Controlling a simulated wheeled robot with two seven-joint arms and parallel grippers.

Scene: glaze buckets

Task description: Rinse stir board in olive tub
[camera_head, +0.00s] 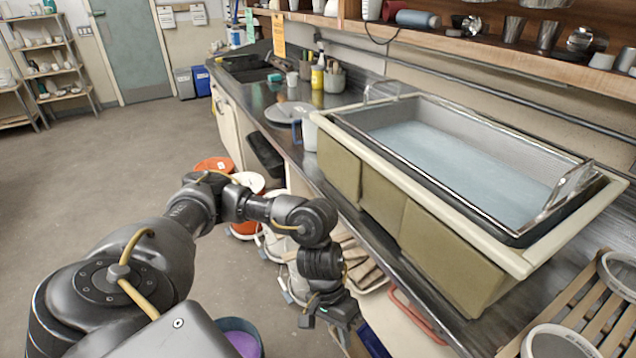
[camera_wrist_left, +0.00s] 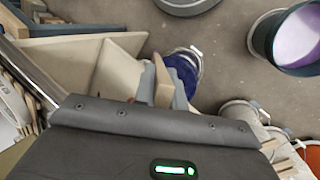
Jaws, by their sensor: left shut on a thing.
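The olive tub (camera_head: 447,258) stands on the steel counter, with olive sides, a cream rim, pale blue water and a wire mesh basket inside. My left gripper (camera_head: 330,311) points down in front of the counter edge, below and left of the tub, and is shut. What it holds is mostly hidden behind its body and seems to be the stir board. In the left wrist view, a pale board (camera_wrist_left: 146,79) shows just past the dark gripper body. My right gripper is not in view.
A bucket of purple glaze (camera_head: 241,342) stands on the floor, and also shows in the left wrist view (camera_wrist_left: 302,38). Orange- and white-lidded buckets (camera_head: 214,164) stand by the counter front. A white pitcher (camera_head: 309,132) sits left of the tub. A slatted rack (camera_head: 590,318) is at right.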

